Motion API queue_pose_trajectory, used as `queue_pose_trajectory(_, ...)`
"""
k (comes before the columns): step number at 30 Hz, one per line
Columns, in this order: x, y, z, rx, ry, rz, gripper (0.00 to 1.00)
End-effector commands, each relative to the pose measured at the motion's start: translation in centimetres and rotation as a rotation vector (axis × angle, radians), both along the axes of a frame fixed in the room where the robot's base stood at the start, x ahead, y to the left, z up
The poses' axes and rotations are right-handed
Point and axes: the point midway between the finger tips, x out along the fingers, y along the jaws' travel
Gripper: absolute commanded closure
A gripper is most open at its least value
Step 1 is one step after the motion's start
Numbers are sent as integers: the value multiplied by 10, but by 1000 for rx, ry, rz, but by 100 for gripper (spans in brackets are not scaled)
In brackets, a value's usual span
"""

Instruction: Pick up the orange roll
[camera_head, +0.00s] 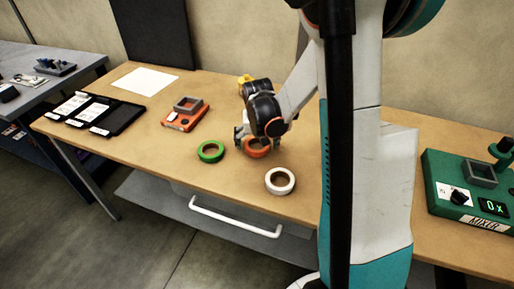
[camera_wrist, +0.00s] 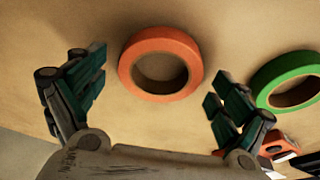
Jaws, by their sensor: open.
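The orange roll (camera_head: 257,151) lies flat on the wooden table, partly hidden by my gripper in the head view. In the wrist view the orange roll (camera_wrist: 128,62) shows whole, ahead of the fingers and between their lines.
A green roll (camera_head: 202,155) lies left of the orange roll, and in the wrist view it (camera_wrist: 263,83) is close to the right finger. A white roll (camera_head: 280,191) lies nearer the front edge. An orange device (camera_head: 174,122) and black trays (camera_head: 122,120) stand left; a green mixer (camera_head: 437,180) stands right.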

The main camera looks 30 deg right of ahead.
Motion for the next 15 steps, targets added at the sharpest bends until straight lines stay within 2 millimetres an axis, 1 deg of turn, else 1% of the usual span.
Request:
queue_pose_trajectory(1, 0, 0, 0, 0, 0, 0, 10)
queue_pose_trajectory(7, 0, 0, 1, 0, 0, 0, 55)
queue_pose_trajectory(15, 0, 0, 1, 0, 0, 0, 55)
